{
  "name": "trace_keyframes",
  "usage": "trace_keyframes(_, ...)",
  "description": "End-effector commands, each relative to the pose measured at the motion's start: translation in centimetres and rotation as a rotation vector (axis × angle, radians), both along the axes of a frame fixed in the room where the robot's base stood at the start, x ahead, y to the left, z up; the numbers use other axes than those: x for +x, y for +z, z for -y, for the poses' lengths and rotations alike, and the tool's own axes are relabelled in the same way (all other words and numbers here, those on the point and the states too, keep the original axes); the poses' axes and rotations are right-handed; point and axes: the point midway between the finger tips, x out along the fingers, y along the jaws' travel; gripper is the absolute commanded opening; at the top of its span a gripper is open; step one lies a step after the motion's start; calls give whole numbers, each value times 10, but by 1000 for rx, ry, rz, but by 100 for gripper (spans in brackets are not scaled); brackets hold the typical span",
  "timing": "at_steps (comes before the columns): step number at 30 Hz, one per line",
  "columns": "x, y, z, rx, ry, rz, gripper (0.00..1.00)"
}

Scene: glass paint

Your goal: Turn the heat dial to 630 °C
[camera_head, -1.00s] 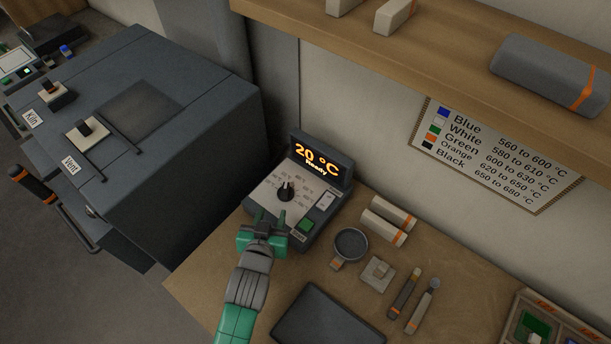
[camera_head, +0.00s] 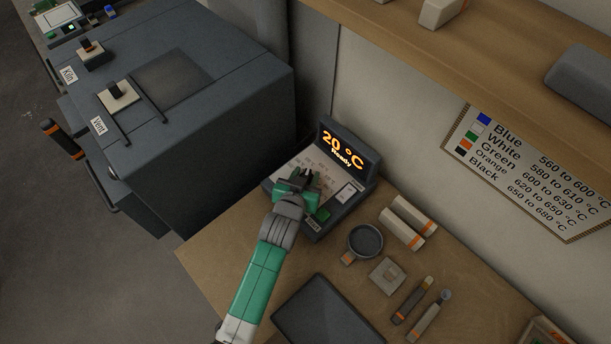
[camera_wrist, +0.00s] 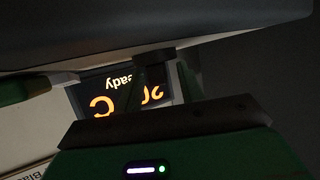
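The heat controller (camera_head: 347,195) stands on the bench with a sloped pale face. A green button (camera_head: 322,215) is on the controller's front corner, close beside the gripper.
A wall chart (camera_head: 530,170) lists temperature ranges by colour; Green is 600 to 630 °C. The kiln (camera_head: 200,110) stands at left. A round dark cup (camera_head: 365,241), a dark tray (camera_head: 322,315) and hand tools (camera_head: 420,305) lie on the bench. A shelf (camera_head: 500,65) hangs above.

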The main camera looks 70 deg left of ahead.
Motion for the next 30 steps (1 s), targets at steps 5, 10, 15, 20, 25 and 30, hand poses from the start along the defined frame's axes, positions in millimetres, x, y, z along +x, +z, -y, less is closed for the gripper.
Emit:
trace_keyframes(5,0,0,0,0,0,0,22)
trace_keyframes(10,0,0,0,0,0,0,0)
trace_keyframes(15,-1,0,0,0,-8,0,0)
trace_keyframes(20,-1,-1,0,-1,-48,1,0)
trace_keyframes(25,-1,-4,-1,-1,-142,5,0)
trace_keyframes(30,-2,-9,-3,2,-280,5,0)
